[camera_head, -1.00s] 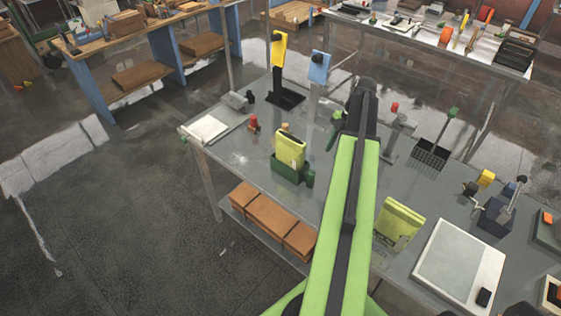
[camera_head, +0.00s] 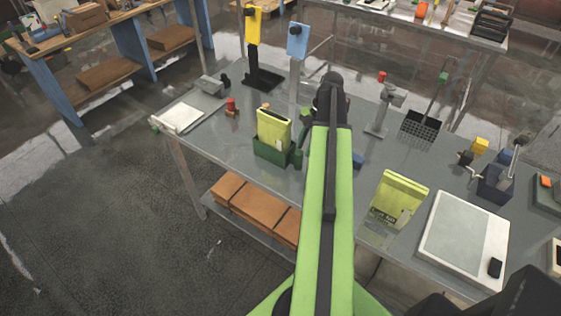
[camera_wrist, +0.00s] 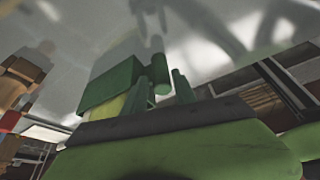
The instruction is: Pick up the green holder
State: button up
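The green holder (camera_head: 268,153) is a dark green open box on the grey table, left of my arm. A yellow-green packet (camera_head: 274,128) stands upright in it, and a green cylindrical part is at its right side. In the wrist view the holder (camera_wrist: 108,88) appears tilted, left of centre, close to the camera, with green rounded parts to its right. My bright green arm reaches over the table in the head view.
A second yellow-green packet (camera_head: 398,197) and a white flat device (camera_head: 462,240) are right of my arm. A red-topped item (camera_head: 231,106), yellow stand (camera_head: 253,28) and blue stand (camera_head: 297,42) are near the holder. Brown boxes (camera_head: 258,212) lie on the lower shelf.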

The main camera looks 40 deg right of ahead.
aim_at(300, 159)
jog(key=shift+a+f, duration=0.25)
jog(key=shift+f, duration=0.4)
jog(key=shift+r, duration=0.1)
jog(key=b+x, duration=0.5)
jog(key=shift+d+f, duration=0.2)
jog(key=shift+f, duration=0.05)
jog(key=shift+r, duration=0.2)
grip_shut()
